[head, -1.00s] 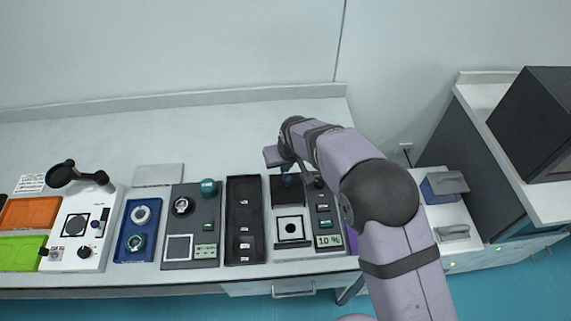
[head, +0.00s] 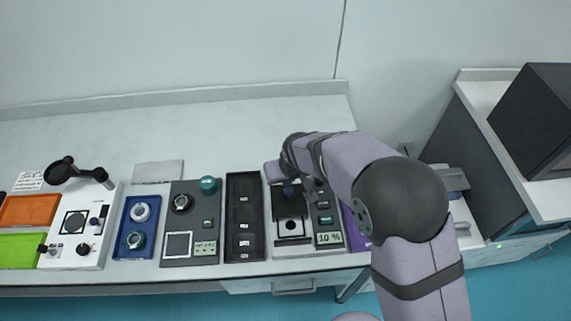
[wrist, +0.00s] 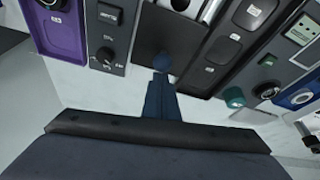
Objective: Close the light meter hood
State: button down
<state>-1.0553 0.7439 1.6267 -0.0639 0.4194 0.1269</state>
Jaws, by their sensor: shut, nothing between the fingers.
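The light meter (head: 328,222) is a grey unit with a "10 %" display on the right and a white sensor square with a dark round spot (head: 291,227) on the left. Its dark hood (head: 284,208) is tilted forward over the back of the sensor part. The white square still shows in front of it, so the hood is partly open. My gripper (head: 290,190) is shut and empty at the hood's back side. In the wrist view, the blue shut fingertips (wrist: 162,65) are against or very near the dark hood panel (wrist: 166,35); contact is hard to tell.
A black compartment tray (head: 245,218) stands close on the left, and a purple tray (head: 358,228) on the right. Grey, blue and white devices fill the bench further left. The bench (head: 225,130) behind is clear.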

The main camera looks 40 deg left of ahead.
aim_at(285, 191)
jog(key=s+d+b, duration=0.1)
jog(key=s+d, duration=0.3)
jog(key=d, duration=0.1)
jog(key=shift+s, duration=0.4)
jog(key=shift+f, duration=0.1)
jog(key=w+a, duration=0.1)
jog(key=w+a+r+p, duration=0.1)
jog(key=a, duration=0.1)
jog(key=shift+w+a, duration=0.1)
jog(key=shift+a, duration=0.05)
jog(key=shift+a+r, duration=0.15)
jog(key=shift+r, duration=0.1)
jog(key=b+v, duration=0.3)
jog(key=v, duration=0.6)
jog(key=shift+r, duration=0.3)
